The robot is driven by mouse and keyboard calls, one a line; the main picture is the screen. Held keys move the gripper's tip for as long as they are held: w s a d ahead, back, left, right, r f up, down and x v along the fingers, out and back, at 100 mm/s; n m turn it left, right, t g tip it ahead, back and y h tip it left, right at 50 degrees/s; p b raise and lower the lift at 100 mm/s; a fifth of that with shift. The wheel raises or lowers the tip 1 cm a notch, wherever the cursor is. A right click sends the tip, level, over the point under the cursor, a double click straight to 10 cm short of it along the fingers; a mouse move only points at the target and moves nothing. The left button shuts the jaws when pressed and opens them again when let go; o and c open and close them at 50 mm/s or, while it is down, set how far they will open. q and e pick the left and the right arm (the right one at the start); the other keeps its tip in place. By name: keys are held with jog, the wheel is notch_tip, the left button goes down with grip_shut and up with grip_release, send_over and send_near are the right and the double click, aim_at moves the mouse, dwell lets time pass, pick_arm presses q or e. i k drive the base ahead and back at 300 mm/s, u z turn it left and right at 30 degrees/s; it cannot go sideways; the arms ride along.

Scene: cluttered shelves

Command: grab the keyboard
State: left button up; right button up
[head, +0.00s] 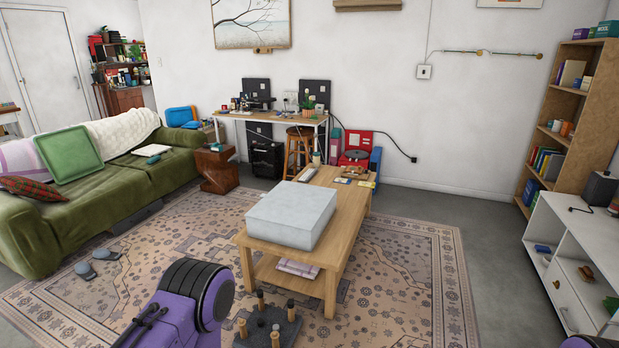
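I cannot make out a keyboard in the head view. The desk (310,118) against the back wall holds several small items, including a dark microscope-like object (257,103) and a potted plant (307,104), too small to tell apart well. The wooden coffee table (345,213) carries a large pale grey box (293,214) and several small items at its far end. A purple and black part of my arm shows at the bottom centre-left, and a small part of another at the bottom right. Neither gripper's fingers are in view.
A green sofa (95,215) stands left. A dark board with upright pegs (268,325) lies on the patterned rug (395,270) near my arm. A white cabinet (568,240) and wooden bookshelf (552,125) line the right. Floor between the coffee table and cabinet is clear.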

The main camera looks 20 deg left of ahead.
aim_at(308, 174)
jog(key=u, duration=1.8)
jog(key=i, duration=5.25)
jog(key=z, duration=1.9)
jog(key=i, duration=2.7)
jog(key=z, duration=0.5)
